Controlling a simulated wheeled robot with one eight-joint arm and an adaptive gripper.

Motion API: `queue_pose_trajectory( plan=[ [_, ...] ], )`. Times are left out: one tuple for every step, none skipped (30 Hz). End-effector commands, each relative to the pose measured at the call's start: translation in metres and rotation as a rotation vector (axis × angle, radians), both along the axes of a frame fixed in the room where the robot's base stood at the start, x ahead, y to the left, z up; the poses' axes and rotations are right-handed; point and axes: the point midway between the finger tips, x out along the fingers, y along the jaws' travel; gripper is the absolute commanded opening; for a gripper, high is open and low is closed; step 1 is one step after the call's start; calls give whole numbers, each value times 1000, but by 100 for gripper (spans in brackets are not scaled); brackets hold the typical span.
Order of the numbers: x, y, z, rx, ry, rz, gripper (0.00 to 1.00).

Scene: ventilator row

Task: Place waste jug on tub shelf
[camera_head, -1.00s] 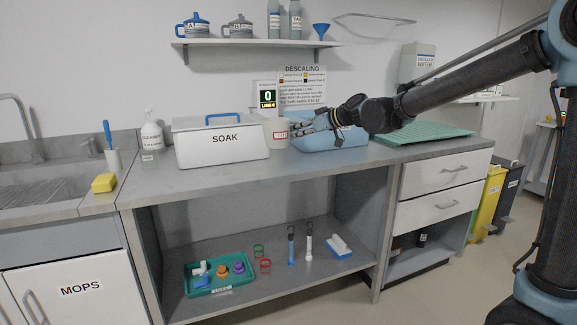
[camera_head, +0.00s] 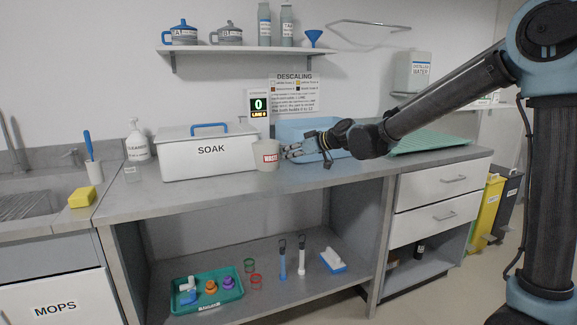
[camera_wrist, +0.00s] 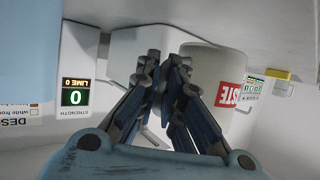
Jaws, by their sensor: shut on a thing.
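The waste jug (camera_head: 267,155) is a pale, upright jug with a red WASTE label. In the head view it is at the right end of the SOAK box, overlapping its corner. My gripper (camera_head: 285,152) reaches it from the right, its fingers shut at the jug's side. In the wrist view the jug (camera_wrist: 212,75) stands just right of the closed fingers (camera_wrist: 165,72); the part they grip is hidden. I cannot tell whether the jug's base touches the counter. The shelf under the counter (camera_head: 225,258) is in view; nothing labels it as the tub shelf.
The SOAK box (camera_head: 208,160) and a light blue tub (camera_head: 290,128) stand on the counter (camera_head: 200,193). The lower shelf holds a teal tray (camera_head: 238,292), rings, brushes and a blue-white block (camera_head: 333,261). A wall shelf (camera_head: 240,48) holds pots and bottles. The counter's front strip is clear.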

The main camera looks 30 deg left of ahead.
Motion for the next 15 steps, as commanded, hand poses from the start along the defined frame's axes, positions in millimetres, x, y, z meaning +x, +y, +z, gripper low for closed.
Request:
queue_pose_trajectory(
  plan=[
    [0, 0, -4, 0, 0, 0, 0],
    [0, 0, -6, 0, 0, 0, 0],
    [0, 0, -11, 0, 0, -1, 0],
    [0, -1, -15, 0, 0, -1, 0],
    [0, 0, -19, 0, 0, -1, 0],
    [0, 0, -24, 0, 0, -1, 0],
    [1, 0, -28, 0, 0, -1, 0],
    [0, 0, -32, 0, 0, -1, 0],
    [0, -1, -36, 0, 0, -1, 0],
    [0, -1, -37, 0, 0, -1, 0],
    [0, -1, -39, 0, 0, -1, 0],
    [0, -1, -39, 0, 0, -1, 0],
    [0, -1, -39, 0, 0, -1, 0],
    [0, -1, -39, 0, 0, -1, 0],
    [0, -1, -39, 0, 0, -1, 0]
  ],
)
